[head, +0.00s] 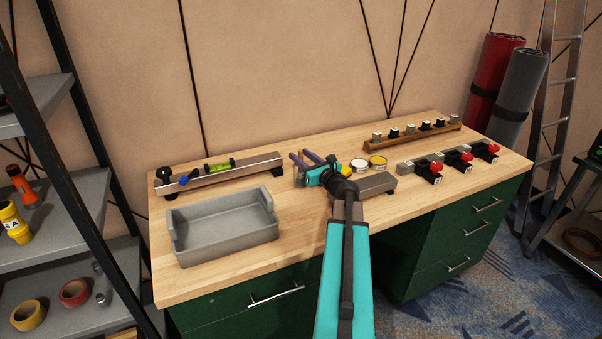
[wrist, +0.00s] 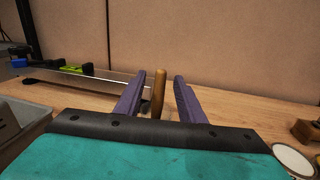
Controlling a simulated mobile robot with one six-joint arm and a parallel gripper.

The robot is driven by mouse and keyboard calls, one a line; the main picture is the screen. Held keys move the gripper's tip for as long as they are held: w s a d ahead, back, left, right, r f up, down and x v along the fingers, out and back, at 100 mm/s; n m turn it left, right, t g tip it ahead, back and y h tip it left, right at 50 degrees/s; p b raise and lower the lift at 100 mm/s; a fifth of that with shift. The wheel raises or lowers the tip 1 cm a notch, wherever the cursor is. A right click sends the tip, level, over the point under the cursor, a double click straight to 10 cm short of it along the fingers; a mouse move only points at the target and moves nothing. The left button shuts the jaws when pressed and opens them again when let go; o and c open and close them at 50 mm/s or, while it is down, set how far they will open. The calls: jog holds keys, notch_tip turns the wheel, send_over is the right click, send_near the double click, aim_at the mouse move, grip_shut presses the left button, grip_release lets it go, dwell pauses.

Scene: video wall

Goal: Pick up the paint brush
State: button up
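My gripper (head: 299,154) reaches over the back middle of the workbench (head: 232,273). Its two purple fingers are apart, and in the wrist view my gripper (wrist: 160,76) is open. A brown wooden handle (wrist: 159,92), which looks like the paint brush's, stands between the fingers with a visible gap on each side. Its lower end, and any bristles, are hidden behind the gripper body. In the head view I cannot make out the brush clearly, since my arm and gripper cover that spot.
A grey open bin (head: 222,248) stands at the front left. A metal rail (head: 232,172) with clamps and a green level lies behind it. Paint cans (head: 377,163) stand right of my gripper. A wooden rack (head: 412,138) and red-black clamps (head: 457,159) are at the right.

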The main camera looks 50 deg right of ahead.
jog(key=shift+p+x, duration=0.55)
jog(key=shift+x, duration=1.85)
grip_shut()
